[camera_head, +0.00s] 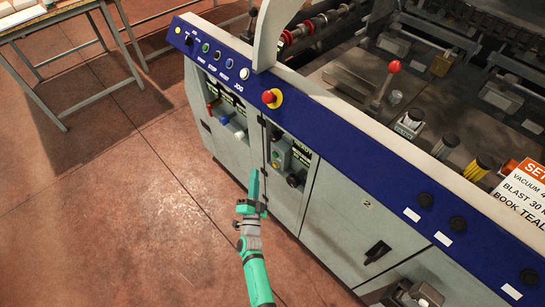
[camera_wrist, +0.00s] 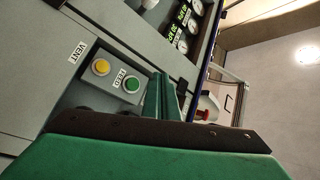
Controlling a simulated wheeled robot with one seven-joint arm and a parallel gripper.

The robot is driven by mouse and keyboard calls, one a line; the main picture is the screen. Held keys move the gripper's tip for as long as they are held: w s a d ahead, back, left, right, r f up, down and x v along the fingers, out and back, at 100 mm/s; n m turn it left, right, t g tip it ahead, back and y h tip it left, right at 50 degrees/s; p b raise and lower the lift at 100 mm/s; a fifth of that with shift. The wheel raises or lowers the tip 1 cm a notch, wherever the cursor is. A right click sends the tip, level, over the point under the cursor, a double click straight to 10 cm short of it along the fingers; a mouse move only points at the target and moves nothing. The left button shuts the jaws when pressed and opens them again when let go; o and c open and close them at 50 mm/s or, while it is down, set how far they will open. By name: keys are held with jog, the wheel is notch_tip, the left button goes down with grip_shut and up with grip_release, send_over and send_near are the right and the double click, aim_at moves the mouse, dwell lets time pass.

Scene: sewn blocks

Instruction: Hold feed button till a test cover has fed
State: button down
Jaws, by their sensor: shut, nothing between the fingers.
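The green feed button (camera_wrist: 132,83) sits on a small grey box with a FEED label in the wrist view. A yellow button (camera_wrist: 101,67), marked VENT, is beside it. The same button box (camera_head: 280,153) shows small in the head view, on the machine's front below the blue rail. My gripper (camera_head: 254,175) is shut and empty, its fingers pointing up toward the machine front near the box. In the wrist view the closed fingers (camera_wrist: 164,97) stand just right of the green button. A gap seems to show between them; contact is not visible.
The blue rail (camera_head: 350,140) carries START, STOP, RESET and JOG buttons and a red emergency stop (camera_head: 270,97). Gauges (camera_wrist: 184,25) show beyond the button box. A table (camera_head: 60,18) stands at top left. The floor (camera_head: 110,200) left of the machine is clear.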

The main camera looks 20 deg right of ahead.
aim_at(275, 154)
jog(key=w+d, duration=0.3)
jog(key=d, duration=0.4)
dwell(0.3)
jog(key=shift+w, duration=0.2)
jog(key=shift+s, duration=0.2)
dwell(0.8)
dwell(0.7)
